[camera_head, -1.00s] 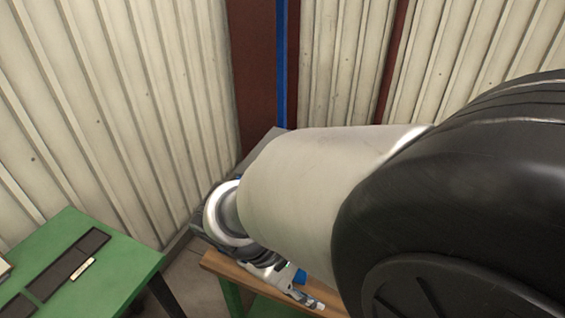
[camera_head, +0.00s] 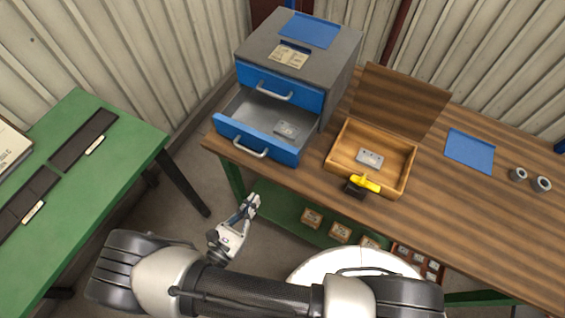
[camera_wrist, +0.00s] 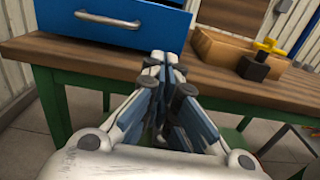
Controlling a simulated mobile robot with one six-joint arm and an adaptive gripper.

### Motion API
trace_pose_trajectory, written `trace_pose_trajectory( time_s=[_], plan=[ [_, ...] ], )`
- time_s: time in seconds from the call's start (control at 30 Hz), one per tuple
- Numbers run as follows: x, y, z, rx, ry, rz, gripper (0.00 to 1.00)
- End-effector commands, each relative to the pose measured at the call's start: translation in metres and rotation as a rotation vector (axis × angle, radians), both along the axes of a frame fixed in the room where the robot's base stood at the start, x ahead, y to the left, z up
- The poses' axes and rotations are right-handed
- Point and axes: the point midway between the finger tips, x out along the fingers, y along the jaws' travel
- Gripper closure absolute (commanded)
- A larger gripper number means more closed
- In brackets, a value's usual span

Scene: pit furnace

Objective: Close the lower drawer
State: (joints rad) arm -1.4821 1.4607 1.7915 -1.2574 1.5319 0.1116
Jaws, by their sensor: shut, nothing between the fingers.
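A grey cabinet (camera_head: 340,62) with two blue drawers stands on the wooden bench. Its lower drawer (camera_head: 256,140) is pulled out, with a small grey block (camera_head: 287,129) inside. The upper drawer (camera_head: 279,88) looks shut. In the wrist view the blue lower drawer front (camera_wrist: 115,20) and its pale handle (camera_wrist: 107,20) show at the top, beyond the fingers. My gripper (camera_head: 251,201) is shut and empty, in front of the bench edge and apart from the drawer. The fingertips also show in the wrist view (camera_wrist: 161,60).
An open wooden box (camera_head: 402,178) with a grey block inside sits right of the drawer, with a yellow-handled item (camera_head: 362,185) at its front. The wooden bench (camera_head: 470,225) has a blue sheet (camera_head: 470,151) and grey rings on it. A green table (camera_head: 110,160) stands at left.

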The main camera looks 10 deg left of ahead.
Motion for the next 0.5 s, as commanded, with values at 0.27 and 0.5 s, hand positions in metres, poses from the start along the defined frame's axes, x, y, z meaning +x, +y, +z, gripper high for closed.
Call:
trace_pose_trajectory(
  time_s=[0.27, 0.5],
  plan=[
    [0.024, -0.011, -0.003, -0.01, -0.002, 0.009, 1.0],
    [0.073, -0.032, -0.003, -0.008, -0.002, 0.006, 1.0]
  ],
)
